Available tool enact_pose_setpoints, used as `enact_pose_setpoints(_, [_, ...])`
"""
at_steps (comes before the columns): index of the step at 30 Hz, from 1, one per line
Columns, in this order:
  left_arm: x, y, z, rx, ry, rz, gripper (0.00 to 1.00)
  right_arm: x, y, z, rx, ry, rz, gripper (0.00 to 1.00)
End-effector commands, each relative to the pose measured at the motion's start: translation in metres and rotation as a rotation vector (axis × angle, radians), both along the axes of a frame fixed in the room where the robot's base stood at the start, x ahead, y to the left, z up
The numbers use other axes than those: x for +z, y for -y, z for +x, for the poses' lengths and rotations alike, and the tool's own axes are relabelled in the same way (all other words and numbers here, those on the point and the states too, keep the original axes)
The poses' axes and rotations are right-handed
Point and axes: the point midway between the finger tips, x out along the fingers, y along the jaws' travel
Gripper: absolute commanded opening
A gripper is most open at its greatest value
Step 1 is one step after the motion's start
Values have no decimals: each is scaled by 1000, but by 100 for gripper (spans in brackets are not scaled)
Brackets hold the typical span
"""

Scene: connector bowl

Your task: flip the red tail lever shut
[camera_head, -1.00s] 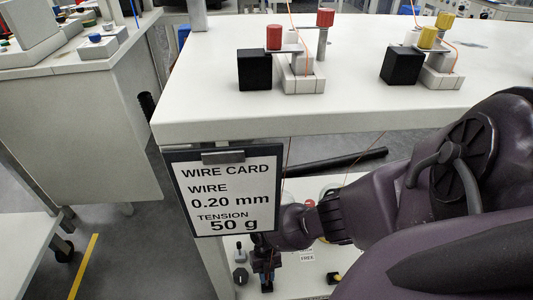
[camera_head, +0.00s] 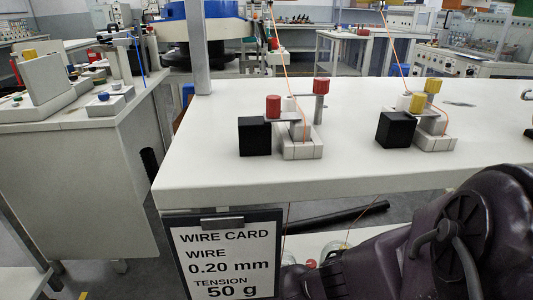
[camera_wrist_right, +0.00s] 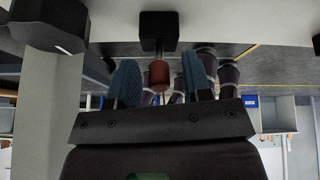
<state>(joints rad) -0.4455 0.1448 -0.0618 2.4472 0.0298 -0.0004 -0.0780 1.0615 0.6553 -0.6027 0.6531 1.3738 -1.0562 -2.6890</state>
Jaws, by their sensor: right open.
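On the white table, a unit with a red-knobbed lever stands left of centre. Its nearer red knob (camera_head: 273,106) sits on a flat grey arm above a black block (camera_head: 254,136); a second red knob (camera_head: 321,86) tops a taller post behind. An orange wire runs up from the unit. In the right wrist view my right gripper (camera_wrist_right: 158,82) is open, with blue fingertips on either side of a red cylinder (camera_wrist_right: 158,74) below a black block (camera_wrist_right: 158,28). I cannot tell whether they touch it. My right gripper is hidden in the head view; my left gripper is not in view.
A similar unit with yellow knobs (camera_head: 418,101) stands to the right, beside a black block (camera_head: 396,129). A wire card (camera_head: 228,258) hangs at the table's front edge. A red item (camera_head: 311,263) shows below the tabletop. The tabletop between the units is clear.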

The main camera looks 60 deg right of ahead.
Motion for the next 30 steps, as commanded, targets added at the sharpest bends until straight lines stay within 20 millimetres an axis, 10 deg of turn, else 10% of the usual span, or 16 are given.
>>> enact_pose_setpoints(30, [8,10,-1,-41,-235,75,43,184,1,4,0,9,-1,45])
